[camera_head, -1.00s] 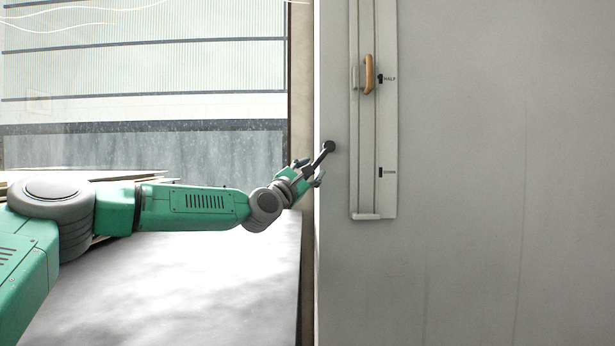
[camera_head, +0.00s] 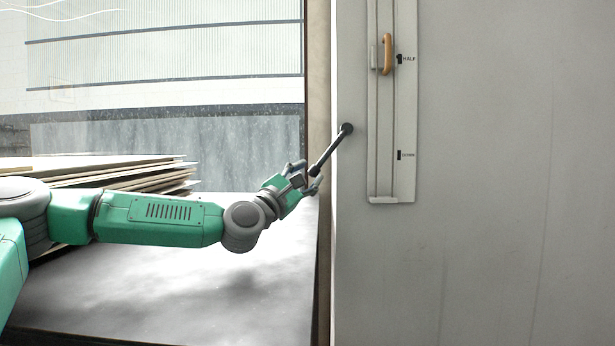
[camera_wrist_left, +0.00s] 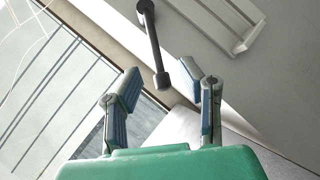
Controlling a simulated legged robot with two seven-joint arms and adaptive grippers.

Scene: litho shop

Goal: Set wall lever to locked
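The wall lever (camera_head: 330,150) is a dark rod with a round black mount at its upper end, by the left edge of the grey wall panel. It slants down and left to a black end knob. It also shows in the left wrist view (camera_wrist_left: 153,42). My left gripper (camera_head: 305,177) is at the knob end. In the left wrist view my left gripper (camera_wrist_left: 160,82) is open, with the knob between its spread fingertips and a visible gap on both sides. No locked marking is readable by the lever. My right gripper is out of view.
A pale vertical track (camera_head: 404,130) with an orange handle (camera_head: 387,54), near its HALF mark, is on the grey wall panel (camera_head: 490,180) right of the lever. Stacked sheets (camera_head: 120,172) lie on the grey table (camera_head: 190,290) behind my left arm. A window fills the back left.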

